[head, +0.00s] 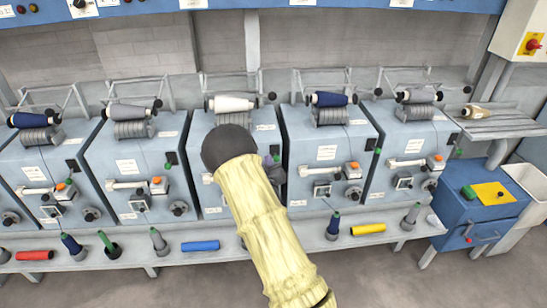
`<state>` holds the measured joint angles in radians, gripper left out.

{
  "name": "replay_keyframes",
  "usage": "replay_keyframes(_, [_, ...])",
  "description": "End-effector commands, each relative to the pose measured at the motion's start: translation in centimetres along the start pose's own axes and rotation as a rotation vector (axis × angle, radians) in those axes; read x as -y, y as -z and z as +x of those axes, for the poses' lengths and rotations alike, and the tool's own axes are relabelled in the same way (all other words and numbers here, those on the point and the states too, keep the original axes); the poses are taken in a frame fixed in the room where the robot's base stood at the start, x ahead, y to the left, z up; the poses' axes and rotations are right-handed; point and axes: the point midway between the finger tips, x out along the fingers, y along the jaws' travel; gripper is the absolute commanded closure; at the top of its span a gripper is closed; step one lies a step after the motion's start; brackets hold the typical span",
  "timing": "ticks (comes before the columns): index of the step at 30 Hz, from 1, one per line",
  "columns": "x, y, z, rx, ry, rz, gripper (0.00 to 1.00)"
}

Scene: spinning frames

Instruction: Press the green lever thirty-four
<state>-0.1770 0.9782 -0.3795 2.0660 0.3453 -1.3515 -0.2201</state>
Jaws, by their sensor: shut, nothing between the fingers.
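My arm in a pale yellow sleeve reaches up to the middle spinning unit (208,180), with a dark round joint cap at its upper end. A dark grey part that looks like my gripper (274,168) shows just right of the sleeve, at the middle unit's front; its fingers are small and partly hidden. Small green levers stand out on the second unit (168,161), the fourth unit (377,151) and the far right unit (459,152). A green spot at the middle unit (277,157) lies close to my gripper; whether they touch is unclear. Number labels are too small to read.
A grey shelf (320,241) runs below the units, with dark and green bobbins, a red tube (34,255), a blue tube (200,246) and a yellow tube (368,229). Yarn packages sit on top of the units. A blue cabinet (478,222) stands at the right.

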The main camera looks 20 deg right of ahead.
Motion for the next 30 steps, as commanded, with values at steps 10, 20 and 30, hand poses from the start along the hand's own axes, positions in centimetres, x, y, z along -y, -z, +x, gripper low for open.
replay_keyframes(10, [-0.1,-0.5,4.7,0.003,0.000,-0.002,1.00])
replay_keyframes(20, [0.0,-3.7,5.3,0.001,0.000,-0.001,1.00])
replay_keyframes(30, [0.0,-3.9,5.4,0.001,0.000,0.000,1.00])
